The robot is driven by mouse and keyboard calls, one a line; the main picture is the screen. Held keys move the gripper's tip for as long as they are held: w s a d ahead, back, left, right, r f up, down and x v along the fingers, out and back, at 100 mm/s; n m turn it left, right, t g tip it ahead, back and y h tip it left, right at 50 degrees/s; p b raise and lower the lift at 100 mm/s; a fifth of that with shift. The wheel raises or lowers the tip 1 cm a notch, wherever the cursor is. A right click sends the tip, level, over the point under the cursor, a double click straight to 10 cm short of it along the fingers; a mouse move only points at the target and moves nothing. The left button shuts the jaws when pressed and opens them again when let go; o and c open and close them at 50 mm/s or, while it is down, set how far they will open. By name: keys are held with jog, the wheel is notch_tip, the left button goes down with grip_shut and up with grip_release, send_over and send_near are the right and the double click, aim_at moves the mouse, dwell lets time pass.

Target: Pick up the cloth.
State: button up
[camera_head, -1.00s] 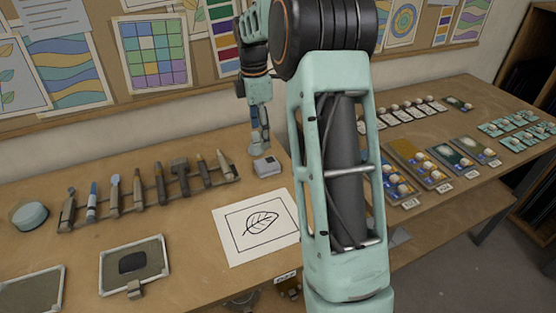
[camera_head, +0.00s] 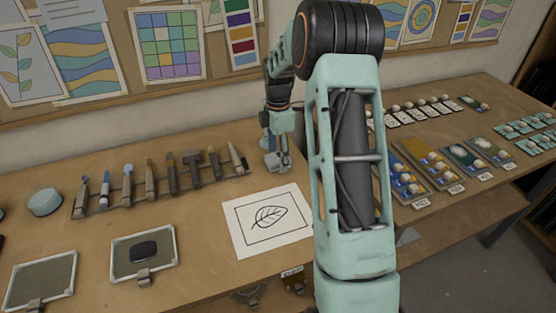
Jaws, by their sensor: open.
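A small grey folded item, which looks like the cloth (camera_head: 271,164), lies on the workbench just right of the tool rack. My gripper (camera_head: 280,164) points down over it, its fingers in front of part of it. The fingers are apart. I cannot tell whether they touch the cloth.
A rack of several upright tools (camera_head: 160,192) stands close on the left. A leaf drawing (camera_head: 250,238) lies in front of the gripper. A framed panel with a dark piece (camera_head: 120,262) and a round pale-blue container (camera_head: 44,203) are farther left. Sample trays (camera_head: 395,165) lie on the right.

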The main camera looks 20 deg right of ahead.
aim_at(278, 157)
jog(key=shift+f, duration=0.15)
jog(key=c, duration=1.2)
jog(key=shift+c, duration=0.2)
jog(key=shift+r, duration=0.5)
notch_tip(278, 157, up, 2)
jog(key=shift+r, duration=0.2)
jog(key=s+d+r+b, duration=0.2)
jog(key=s+d+r, duration=0.6)
jog(key=s, duration=0.3)
jog(key=shift+d+r, duration=0.4)
jog(key=shift+r, duration=0.4)
